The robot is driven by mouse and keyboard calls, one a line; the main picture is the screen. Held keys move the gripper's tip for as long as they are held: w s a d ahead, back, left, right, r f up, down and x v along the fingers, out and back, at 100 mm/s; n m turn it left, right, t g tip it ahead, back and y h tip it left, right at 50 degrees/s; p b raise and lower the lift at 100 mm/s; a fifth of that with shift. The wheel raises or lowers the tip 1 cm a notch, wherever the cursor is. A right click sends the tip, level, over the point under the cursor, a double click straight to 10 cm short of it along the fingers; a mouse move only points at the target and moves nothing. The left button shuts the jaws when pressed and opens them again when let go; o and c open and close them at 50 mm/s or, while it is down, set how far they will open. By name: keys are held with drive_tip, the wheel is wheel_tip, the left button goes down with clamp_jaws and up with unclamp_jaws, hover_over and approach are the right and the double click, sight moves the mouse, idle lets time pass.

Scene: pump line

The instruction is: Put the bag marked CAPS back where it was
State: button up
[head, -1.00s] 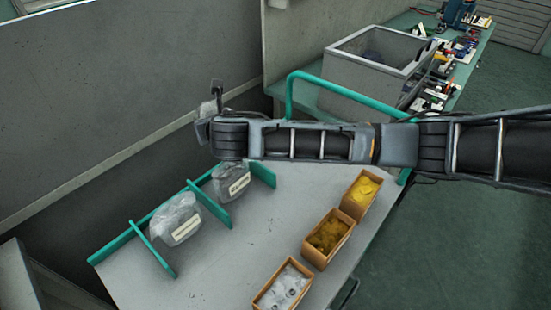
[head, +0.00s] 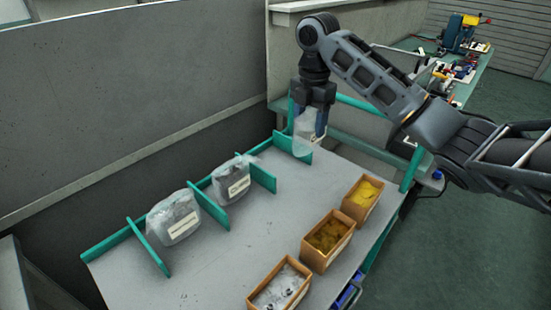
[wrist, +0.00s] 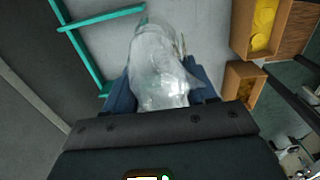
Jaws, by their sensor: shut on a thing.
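My gripper (head: 312,128) points down at the far end of the packing table (head: 235,270), shut on a clear plastic bag (head: 303,138). The held bag hangs in front of the far end of the green rack, close to its last divider (head: 292,147); I cannot tell whether it touches the table. In the wrist view the bag (wrist: 160,65) sits between the blue fingers; no label on it can be read. Two other filled bags with white labels stand between the dividers, one in the near bay (head: 174,218) and one in the middle bay (head: 231,180). Their print is too small to read.
Three cardboard boxes stand along the table's right side: one with yellow pieces (head: 362,200), one with brown-gold pieces (head: 327,241), one with grey pieces (head: 279,287). A grey wall (head: 130,100) runs behind the rack. The table's middle is clear.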

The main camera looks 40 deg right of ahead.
drive_tip(key=shift+w+a+f+b, duration=0.5)
drive_tip(key=shift+w+f+b, duration=0.15)
drive_tip(key=shift+w+f, duration=0.95)
drive_tip(key=shift+w+a+f+b, duration=0.45)
drive_tip(key=shift+w+f+b, duration=0.2)
drive_tip(key=shift+w+f, duration=0.9)
drive_tip(key=shift+w+a+f+b, duration=0.5)
drive_tip(key=shift+w+f+b, duration=0.15)
drive_tip(key=shift+w+f, duration=0.95)
drive_tip(key=shift+s+f, duration=0.2)
drive_tip(key=o, duration=1)
drive_tip(key=shift+r, duration=0.1)
wheel_tip(320, 180, up, 12)
drive_tip(key=p, duration=0.2)
drive_tip(key=shift+p, duration=0.35)
